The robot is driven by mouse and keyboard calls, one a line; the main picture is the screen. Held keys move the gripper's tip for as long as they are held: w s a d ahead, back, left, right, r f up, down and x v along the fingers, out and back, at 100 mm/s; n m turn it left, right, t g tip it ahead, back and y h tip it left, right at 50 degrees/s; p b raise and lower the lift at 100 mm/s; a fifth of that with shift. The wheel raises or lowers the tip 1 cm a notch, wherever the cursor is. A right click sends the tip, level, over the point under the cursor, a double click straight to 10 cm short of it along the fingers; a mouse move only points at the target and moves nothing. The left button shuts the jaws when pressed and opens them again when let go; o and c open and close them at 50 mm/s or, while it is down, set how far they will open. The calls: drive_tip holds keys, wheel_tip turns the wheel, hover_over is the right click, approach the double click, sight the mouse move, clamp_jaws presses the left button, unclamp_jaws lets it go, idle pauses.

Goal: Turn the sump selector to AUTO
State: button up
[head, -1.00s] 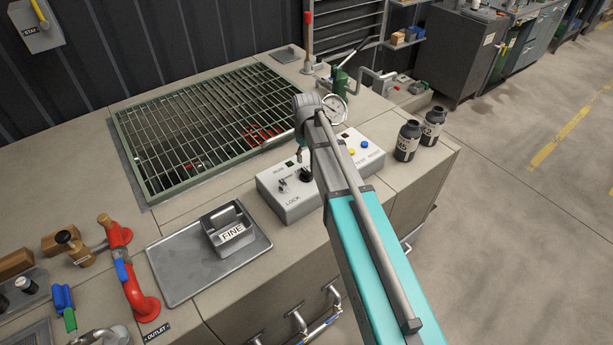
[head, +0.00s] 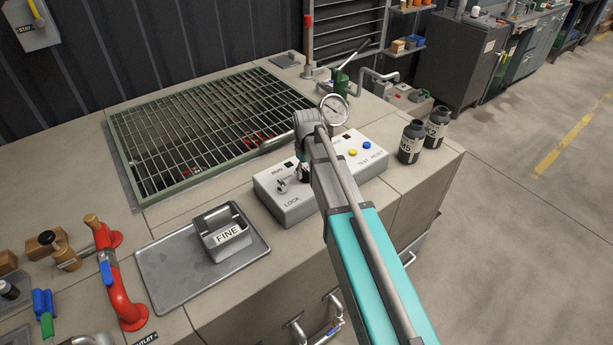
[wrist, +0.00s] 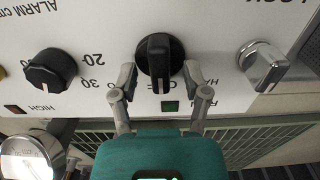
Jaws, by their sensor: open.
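The sump selector (wrist: 160,62) is a black knob with a raised grip bar on the white control box (head: 283,207). In the wrist view its bar stands about vertical in the picture. Upside-down lettering beside it is partly covered; HAND and OFF seem readable, and AUTO cannot be made out. My gripper (wrist: 159,76) is open, with one fingertip on each side of the knob. Whether the fingers touch it cannot be told. In the head view my arm hides most of the knob and gripper.
A silver LOCK key switch (wrist: 263,66) and a black numbered dial (wrist: 51,70) flank the selector. A gauge (head: 334,109) stands behind the box. A FINE basket (head: 226,232) sits on a tray (head: 165,275). Two black bottles (head: 411,143) stand right. A green grating (head: 130,160) lies behind.

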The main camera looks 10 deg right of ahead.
drive_tip(key=shift+f, duration=0.3)
clamp_jaws()
idle(0.3)
